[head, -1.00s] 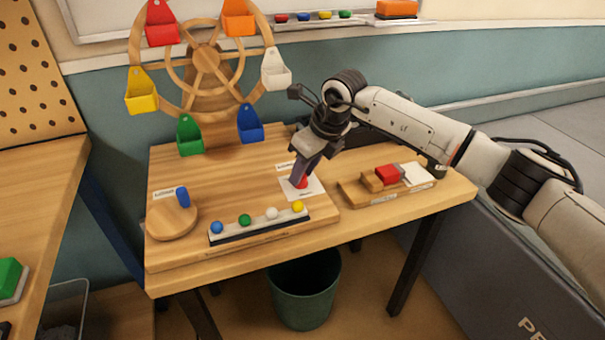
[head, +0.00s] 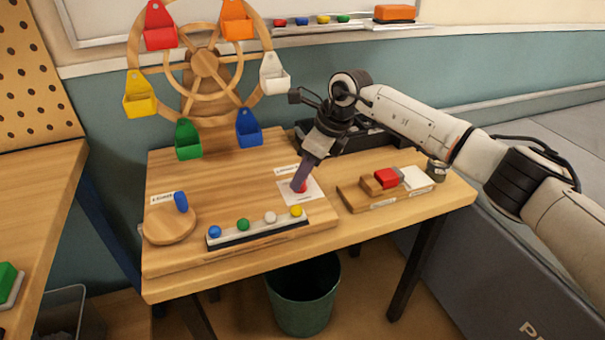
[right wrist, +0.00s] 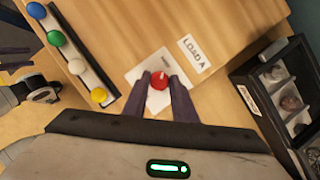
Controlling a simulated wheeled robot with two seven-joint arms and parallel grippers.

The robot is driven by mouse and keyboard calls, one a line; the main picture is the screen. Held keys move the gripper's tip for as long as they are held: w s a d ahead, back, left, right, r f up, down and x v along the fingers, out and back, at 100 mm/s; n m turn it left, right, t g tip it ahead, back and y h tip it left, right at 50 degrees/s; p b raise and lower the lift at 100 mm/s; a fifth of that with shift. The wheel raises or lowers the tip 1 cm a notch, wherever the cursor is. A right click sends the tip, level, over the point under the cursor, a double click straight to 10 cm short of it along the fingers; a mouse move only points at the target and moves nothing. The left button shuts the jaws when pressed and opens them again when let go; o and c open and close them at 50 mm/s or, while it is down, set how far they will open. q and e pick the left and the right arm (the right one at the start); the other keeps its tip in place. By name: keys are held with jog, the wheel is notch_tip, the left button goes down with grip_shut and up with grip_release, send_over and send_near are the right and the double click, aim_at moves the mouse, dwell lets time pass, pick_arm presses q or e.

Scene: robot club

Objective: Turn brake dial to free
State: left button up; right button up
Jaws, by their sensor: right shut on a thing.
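The brake dial is a red round knob (head: 301,187) with a small white pointer, on a white plate (head: 289,194) at the right part of the wooden board. The fingers hide part of the dial in the head view. Purple and grey parts at the left edge of the right wrist view may be my left gripper (right wrist: 20,60); its jaws are unclear.
A strip with several coloured buttons (head: 259,235) lies in front of the dial. A blue lever (head: 181,202) stands on a round disc at left. A Ferris wheel (head: 205,63) rises behind. A wooden block with a red slider (head: 386,178) is at right.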

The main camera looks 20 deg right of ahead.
jog(key=o, duration=1)
jog(key=shift+o, duration=0.2)
jog(key=shift+r, duration=0.1)
jog(key=v, duration=1)
jog(key=shift+r, duration=0.1)
